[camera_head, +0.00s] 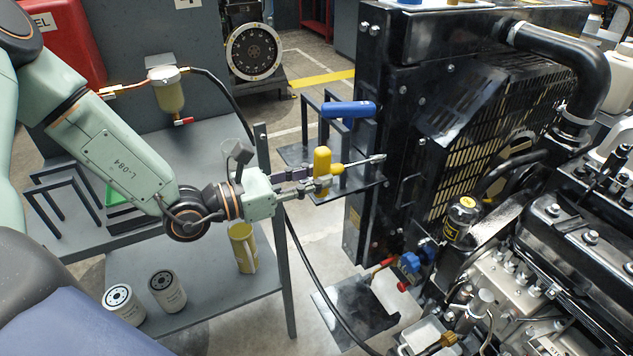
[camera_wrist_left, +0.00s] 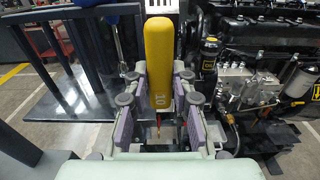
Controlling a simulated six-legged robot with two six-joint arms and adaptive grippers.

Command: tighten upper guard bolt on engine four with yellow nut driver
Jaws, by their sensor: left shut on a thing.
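The yellow nut driver (camera_head: 322,166) is in my left gripper (camera_head: 316,184), which is shut on its handle. Its metal shaft points right, and its tip is close to the black side of the engine's radiator and guard; I cannot tell whether it touches. In the left wrist view the yellow handle (camera_wrist_left: 159,55) stands between the fingers (camera_wrist_left: 159,82). The black slotted guard (camera_head: 500,125) is at the right, with several bolts on the panel beside it, one (camera_head: 421,142) near the driver tip. I cannot tell which is the upper guard bolt. My right gripper is not in view.
A blue-handled tool (camera_head: 348,109) sits at the dark tool rack (camera_head: 297,154) just behind the driver. A grey cart (camera_head: 215,300) holds two white filters and a yellow container (camera_head: 243,248). A black hose hangs below my gripper. The engine (camera_head: 560,250) fills the right.

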